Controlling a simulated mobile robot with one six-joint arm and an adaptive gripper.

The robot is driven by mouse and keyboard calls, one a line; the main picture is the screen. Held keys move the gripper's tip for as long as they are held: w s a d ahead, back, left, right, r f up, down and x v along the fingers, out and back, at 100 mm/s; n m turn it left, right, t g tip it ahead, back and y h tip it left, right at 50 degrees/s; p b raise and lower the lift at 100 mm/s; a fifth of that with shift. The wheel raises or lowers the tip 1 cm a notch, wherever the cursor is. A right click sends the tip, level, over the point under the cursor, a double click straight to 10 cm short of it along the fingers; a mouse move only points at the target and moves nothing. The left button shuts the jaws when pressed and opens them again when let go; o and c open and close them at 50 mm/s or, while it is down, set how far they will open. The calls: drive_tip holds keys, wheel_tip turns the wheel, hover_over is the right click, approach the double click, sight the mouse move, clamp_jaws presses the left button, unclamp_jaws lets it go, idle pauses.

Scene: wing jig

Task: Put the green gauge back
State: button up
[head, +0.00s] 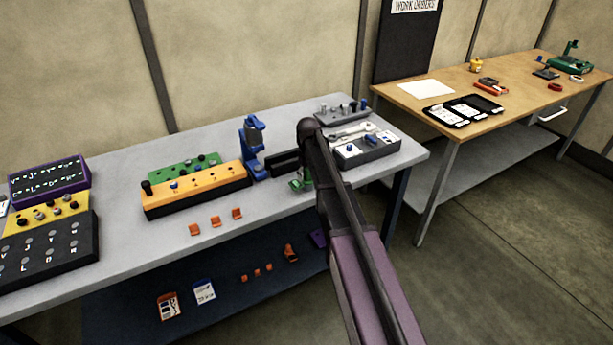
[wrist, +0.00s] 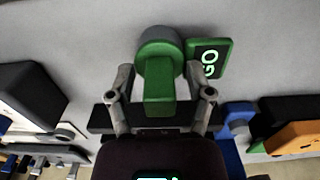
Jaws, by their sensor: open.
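The green gauge (wrist: 160,90) has a grey round end and a green block-like body. A green tag lettered GO (wrist: 208,58) is right beside it in the wrist view. My gripper (wrist: 160,76) is open, with one finger on each side of the green body; I cannot tell whether they touch it. In the head view the green gauge (head: 300,185) is near the front edge of the grey bench, partly hidden by my arm. A low black block (head: 285,163) is just behind it on the bench; it also shows in the wrist view (wrist: 101,118).
A blue stand (head: 253,160) and an orange block (head: 197,191) with a green block (head: 183,166) are to the left. A grey-black tray (head: 366,155), a wrench and a further tray are to the right. Small orange clips lie along the front.

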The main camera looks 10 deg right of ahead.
drive_tip(key=shift+r, duration=0.2)
wheel_tip(320, 180, up, 12)
drive_tip(key=p, duration=1.2)
idle(0.7)
drive_tip(key=s+m, duration=0.3)
drive_tip(key=s, duration=2.6)
drive_tip(key=shift+a+m, duration=0.2)
drive_tip(key=shift+m, duration=0.1)
drive_tip(key=shift+f, duration=0.1)
drive_tip(key=shift+f, duration=0.35)
